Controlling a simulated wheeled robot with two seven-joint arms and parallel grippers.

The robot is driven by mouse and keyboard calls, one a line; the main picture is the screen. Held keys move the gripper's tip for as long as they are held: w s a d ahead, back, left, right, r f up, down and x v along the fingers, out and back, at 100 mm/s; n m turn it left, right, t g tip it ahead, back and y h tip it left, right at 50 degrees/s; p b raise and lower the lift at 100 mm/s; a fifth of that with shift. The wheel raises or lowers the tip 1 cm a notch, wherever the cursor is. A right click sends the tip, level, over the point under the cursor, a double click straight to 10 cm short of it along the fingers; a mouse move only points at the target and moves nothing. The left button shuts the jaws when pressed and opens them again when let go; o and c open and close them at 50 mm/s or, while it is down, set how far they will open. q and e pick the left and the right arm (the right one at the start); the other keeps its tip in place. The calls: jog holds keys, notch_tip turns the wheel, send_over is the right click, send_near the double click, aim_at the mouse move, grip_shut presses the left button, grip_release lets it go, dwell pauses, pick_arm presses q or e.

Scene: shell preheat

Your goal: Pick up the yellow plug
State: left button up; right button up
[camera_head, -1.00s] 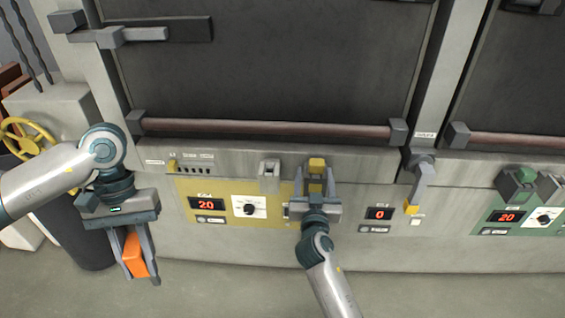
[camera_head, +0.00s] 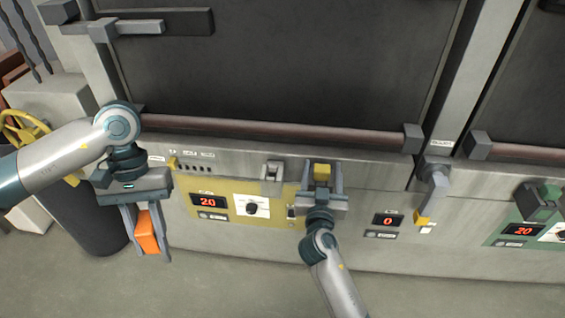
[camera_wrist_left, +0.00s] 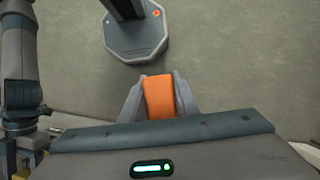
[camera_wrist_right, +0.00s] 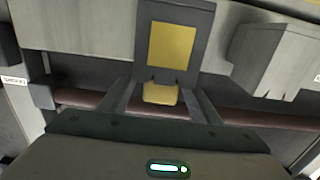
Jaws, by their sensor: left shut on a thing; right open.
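The yellow plug (camera_head: 322,170) is a small yellow block at the front of the oven wall, right of the yellow panel. My right gripper (camera_head: 322,165) is open, with one finger on each side of it. In the right wrist view the plug (camera_wrist_right: 160,93) shows between the fingers, with gaps beside it, just below a grey block with a yellow face (camera_wrist_right: 172,45). I cannot tell whether plug and block touch. My left gripper (camera_head: 148,225) is shut on an orange block (camera_head: 147,236), which also shows in the left wrist view (camera_wrist_left: 159,97).
The yellow panel (camera_head: 233,187) has a display and a knob. A grey bracket (camera_head: 271,172) stands left of the plug, and a lever with a yellow end (camera_head: 432,195) hangs to the right. A long bar (camera_head: 270,133) runs above. A dark bin (camera_head: 95,225) stands at left.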

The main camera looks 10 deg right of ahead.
pick_arm(q)
jog(key=shift+a, duration=0.15)
pick_arm(e)
jog(key=shift+s+a+r, duration=0.1)
jog(key=shift+a, duration=0.05)
pick_arm(q)
jog(key=shift+s+r, duration=0.1)
jog(key=shift+s, duration=0.15)
pick_arm(e)
jog(key=shift+s+r, duration=0.1)
jog(key=shift+s, duration=0.05)
pick_arm(q)
jog(key=shift+w, duration=0.1)
pick_arm(e)
jog(key=c, duration=1.2)
jog(key=shift+r, duration=0.1)
pick_arm(q)
jog(key=shift+f+b, duration=0.6)
jog(key=shift+f, duration=0.05)
pick_arm(e)
notch_tip(320, 180, up, 10)
jog(key=shift+f, duration=0.1)
